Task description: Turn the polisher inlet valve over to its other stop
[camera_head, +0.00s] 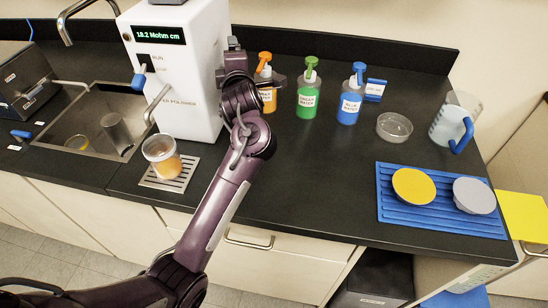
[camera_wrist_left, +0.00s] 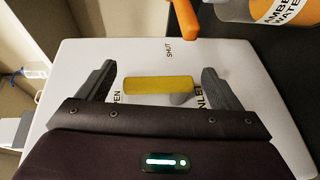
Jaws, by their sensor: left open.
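The white water polisher (camera_head: 180,75) stands on the bench beside the sink, its display reading 18.2 Mohm cm. On its right-hand face, the left wrist view shows the inlet valve's yellow lever (camera_wrist_left: 155,85). The lever points left from its pivot, its free end by the OPEN mark (camera_wrist_left: 116,97). The SHUT mark (camera_wrist_left: 168,48) is above it, and an INLET label is partly hidden. My left gripper (camera_wrist_left: 158,70) is open, with one finger at each end of the lever. It also shows against the polisher's side in the head view (camera_head: 236,50). My right gripper is out of view.
Amber (camera_head: 266,90), green (camera_head: 308,95) and blue (camera_head: 350,100) water bottles stand right of my gripper, the amber one close. A cup with amber contents (camera_head: 162,155) stands on a drip grate.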

